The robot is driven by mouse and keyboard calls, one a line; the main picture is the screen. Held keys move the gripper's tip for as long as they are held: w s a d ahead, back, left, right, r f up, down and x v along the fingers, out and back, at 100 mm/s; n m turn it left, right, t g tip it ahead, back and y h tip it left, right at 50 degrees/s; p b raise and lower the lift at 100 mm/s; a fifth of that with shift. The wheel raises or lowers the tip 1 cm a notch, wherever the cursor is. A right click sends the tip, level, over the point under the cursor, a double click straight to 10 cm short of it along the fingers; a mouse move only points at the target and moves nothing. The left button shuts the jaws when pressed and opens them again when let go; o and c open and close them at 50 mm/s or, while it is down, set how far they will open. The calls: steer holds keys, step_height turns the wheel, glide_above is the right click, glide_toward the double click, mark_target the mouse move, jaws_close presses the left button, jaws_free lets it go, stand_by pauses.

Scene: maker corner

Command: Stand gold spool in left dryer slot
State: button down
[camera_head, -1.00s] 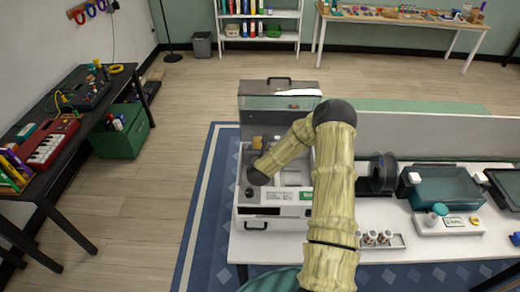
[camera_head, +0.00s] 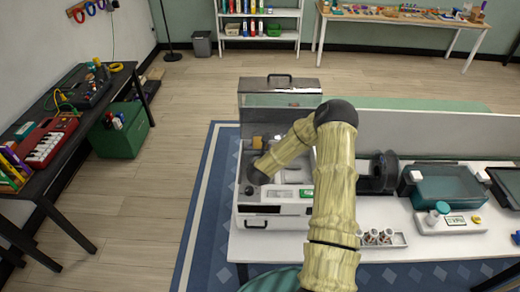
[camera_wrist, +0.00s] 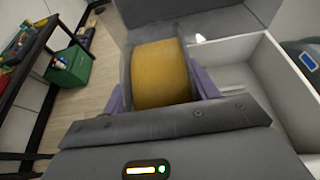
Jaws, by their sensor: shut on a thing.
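The gold spool (camera_wrist: 162,72) shows in the wrist view as a wide gold band between grey flanges. My gripper (camera_wrist: 160,88) is shut on it, with a purple-grey finger on each side. The filament dryer (camera_head: 258,209) is a white box at the left end of the table in the head view, with its clear lid (camera_head: 280,99) raised. The spool is at the dryer's left side; a white-walled open compartment (camera_wrist: 240,75) lies to its right. The spool's lower edge is hidden, so I cannot tell whether it touches the slot floor. My arm hides part of the dryer.
A black spool (camera_head: 378,173) stands right of the dryer. A small tray (camera_head: 398,240) of little jars and a teal-lidded box (camera_head: 450,186) are farther right. A grey panel (camera_head: 430,132) runs along the table's back. The floor left of the dryer is clear.

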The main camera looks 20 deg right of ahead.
steer(key=shift+f+b, duration=0.1)
steer(key=shift+b, duration=0.2)
stand_by(0.4)
steer(key=shift+c, duration=2.1)
jaws_free()
steer(key=shift+o, duration=0.3)
steer(key=shift+s+f, duration=0.1)
steer(key=shift+f, duration=0.1)
steer(key=b+v, duration=0.5)
steer(key=v, duration=1.2)
steer(key=shift+r, duration=0.15)
steer(key=shift+s, duration=0.1)
